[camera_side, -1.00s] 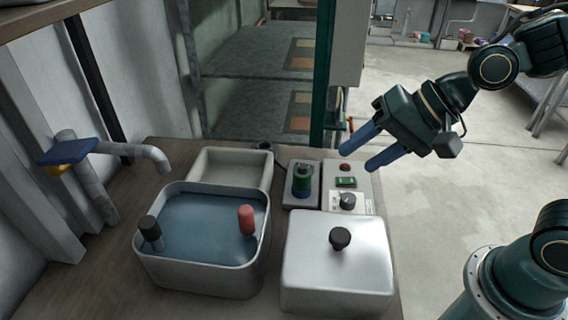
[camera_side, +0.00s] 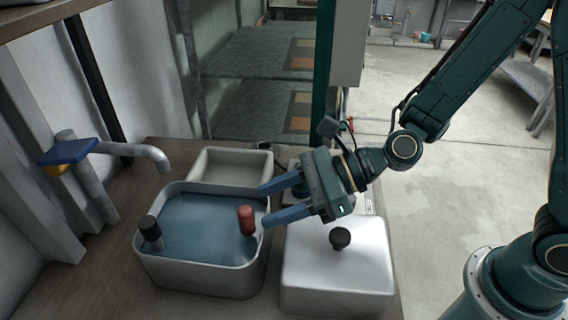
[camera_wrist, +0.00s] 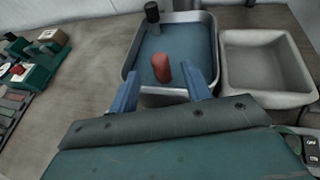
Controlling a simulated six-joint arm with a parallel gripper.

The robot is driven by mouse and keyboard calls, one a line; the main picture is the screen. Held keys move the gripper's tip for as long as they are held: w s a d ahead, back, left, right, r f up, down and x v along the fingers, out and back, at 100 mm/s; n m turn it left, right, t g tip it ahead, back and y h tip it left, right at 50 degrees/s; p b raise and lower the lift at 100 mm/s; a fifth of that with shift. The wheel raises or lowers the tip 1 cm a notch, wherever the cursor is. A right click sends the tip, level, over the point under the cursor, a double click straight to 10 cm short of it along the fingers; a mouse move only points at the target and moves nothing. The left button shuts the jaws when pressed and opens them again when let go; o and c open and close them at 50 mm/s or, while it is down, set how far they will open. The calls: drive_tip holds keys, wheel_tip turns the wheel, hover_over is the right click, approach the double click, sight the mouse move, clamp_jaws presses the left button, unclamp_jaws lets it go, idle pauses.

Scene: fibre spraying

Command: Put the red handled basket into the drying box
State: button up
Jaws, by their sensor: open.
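A red handle (camera_side: 246,220) stands up out of the blue liquid in the grey tub (camera_side: 205,284), near the tub's right wall. It also shows in the wrist view (camera_wrist: 161,68); the basket below it is hidden by the liquid. My gripper (camera_side: 268,203) is open and empty, its two blue fingers at the tub's right rim, pointing left toward the red handle. In the wrist view the fingers (camera_wrist: 164,92) lie either side of the handle's line, with the handle a little ahead of them. I cannot tell which container is the drying box.
A black handle (camera_side: 150,230) stands at the tub's left side. An empty beige tray (camera_side: 232,182) lies behind the tub. A white box lid with a black knob (camera_side: 338,262) is at the right. A tap spout (camera_side: 150,153) hangs at the back left.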

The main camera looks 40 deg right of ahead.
drive_tip(key=shift+w+a+f, duration=0.1)
drive_tip(key=shift+a, duration=0.05)
drive_tip(key=shift+x, duration=1.15)
drive_tip(key=x, duration=0.5)
clamp_jaws()
